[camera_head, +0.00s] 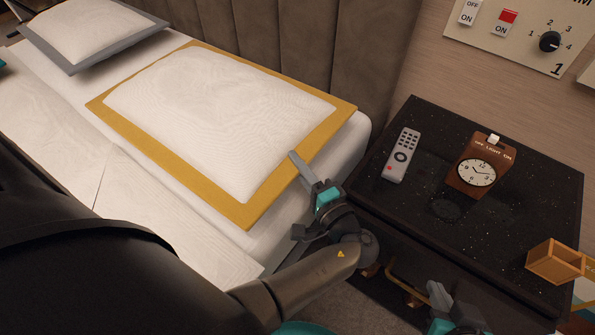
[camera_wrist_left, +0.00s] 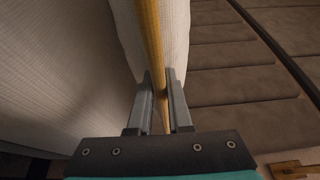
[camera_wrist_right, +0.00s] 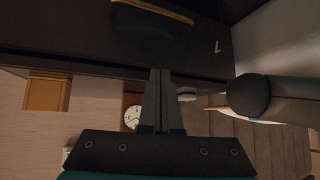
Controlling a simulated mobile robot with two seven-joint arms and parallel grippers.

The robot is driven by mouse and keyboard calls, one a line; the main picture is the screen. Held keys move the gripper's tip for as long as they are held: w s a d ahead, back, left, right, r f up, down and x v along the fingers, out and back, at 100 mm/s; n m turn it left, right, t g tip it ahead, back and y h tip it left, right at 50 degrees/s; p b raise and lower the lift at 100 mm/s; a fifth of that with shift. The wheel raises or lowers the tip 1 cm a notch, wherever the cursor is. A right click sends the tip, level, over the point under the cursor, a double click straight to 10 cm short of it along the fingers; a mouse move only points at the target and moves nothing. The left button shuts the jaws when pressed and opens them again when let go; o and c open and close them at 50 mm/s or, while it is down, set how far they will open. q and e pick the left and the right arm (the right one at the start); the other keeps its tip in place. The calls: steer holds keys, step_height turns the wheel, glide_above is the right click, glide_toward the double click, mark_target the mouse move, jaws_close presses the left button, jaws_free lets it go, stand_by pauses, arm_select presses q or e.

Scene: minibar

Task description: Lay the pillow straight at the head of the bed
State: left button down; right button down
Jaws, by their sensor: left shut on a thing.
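The white pillow with a mustard-yellow border (camera_head: 215,115) lies on the bed (camera_head: 345,160), its far long edge close to the padded headboard and roughly parallel to it. My left gripper (camera_head: 302,168) is shut on the yellow border at the pillow's right short side. In the left wrist view the border (camera_wrist_left: 150,35) runs between the two fingers (camera_wrist_left: 160,90). My right gripper (camera_head: 436,296) is low in front of the nightstand, away from the pillow. In the right wrist view its fingers (camera_wrist_right: 161,92) are together with nothing visible between them.
A second white pillow with a grey border (camera_head: 90,30) lies at the upper left. The black nightstand (camera_head: 440,150) at the right carries a remote (camera_head: 401,155), a brown clock (camera_head: 478,165) and a small wooden box (camera_head: 553,260). The headboard (camera_head: 290,40) bounds the bed's far side.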

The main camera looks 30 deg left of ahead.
arm_select(q)
steer(key=shift+f+b, duration=0.3)
steer(key=shift+f, duration=0.65)
arm_select(e)
steer(key=shift+w+a+r+t+y, duration=0.15)
steer(key=shift+w+a+t+y, duration=0.15)
steer(key=shift+a+t, duration=0.3)
steer(key=shift+w+a+r+t+y, duration=0.1)
steer(key=shift+w+a+t+y, duration=0.25)
steer(key=shift+a, duration=0.35)
arm_select(q)
steer(key=c, duration=0.9)
jaws_free()
steer(key=shift+f, duration=0.1)
steer(key=shift+o, duration=0.2)
